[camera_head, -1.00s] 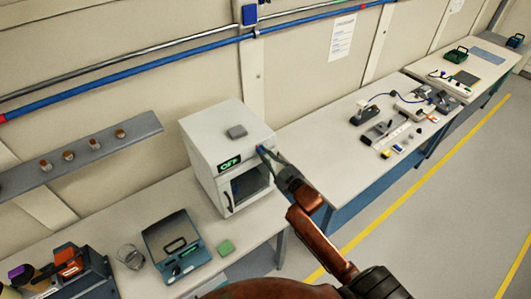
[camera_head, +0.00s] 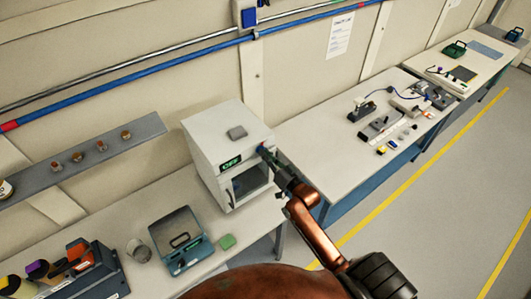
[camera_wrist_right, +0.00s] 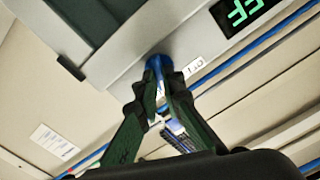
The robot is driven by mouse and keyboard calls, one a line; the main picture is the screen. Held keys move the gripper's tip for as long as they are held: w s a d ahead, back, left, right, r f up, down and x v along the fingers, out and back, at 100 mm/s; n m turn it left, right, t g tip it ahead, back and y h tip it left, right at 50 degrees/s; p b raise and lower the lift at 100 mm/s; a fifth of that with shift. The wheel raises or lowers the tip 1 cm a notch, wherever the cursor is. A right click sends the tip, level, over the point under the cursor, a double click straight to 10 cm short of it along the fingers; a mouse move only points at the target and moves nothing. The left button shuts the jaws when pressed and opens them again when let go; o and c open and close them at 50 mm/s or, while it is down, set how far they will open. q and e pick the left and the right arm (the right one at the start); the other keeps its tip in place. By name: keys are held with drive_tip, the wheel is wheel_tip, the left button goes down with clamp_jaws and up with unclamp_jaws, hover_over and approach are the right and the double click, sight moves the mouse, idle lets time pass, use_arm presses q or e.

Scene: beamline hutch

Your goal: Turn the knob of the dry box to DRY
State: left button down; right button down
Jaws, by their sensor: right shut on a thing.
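The dry box (camera_head: 213,137) is a white cabinet on the bench, with a dark door window and a green lit display (camera_head: 231,162). In the right wrist view the display (camera_wrist_right: 243,12) shows letters ending in "FF". The blue knob (camera_wrist_right: 154,66) sits on the front panel beside the display, partly hidden by my fingers. My right gripper (camera_head: 271,157) is at the front of the box, its fingers shut on the knob; it also shows in the right wrist view (camera_wrist_right: 160,84). The knob's pointer direction cannot be told. My left gripper is not in view.
A wall shelf (camera_head: 75,160) holds small jars. A second bench (camera_head: 310,140) with instruments is at right. The floor beyond the yellow line is clear.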

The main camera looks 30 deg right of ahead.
drive_tip(key=shift+f+m, duration=0.15)
drive_tip(key=shift+m, duration=1.85)
drive_tip(key=c, duration=2.1)
unclamp_jaws()
drive_tip(key=shift+d, duration=0.1)
drive_tip(key=s, duration=0.8)
drive_tip(key=s+d, duration=0.1)
drive_tip(key=s, duration=0.3)
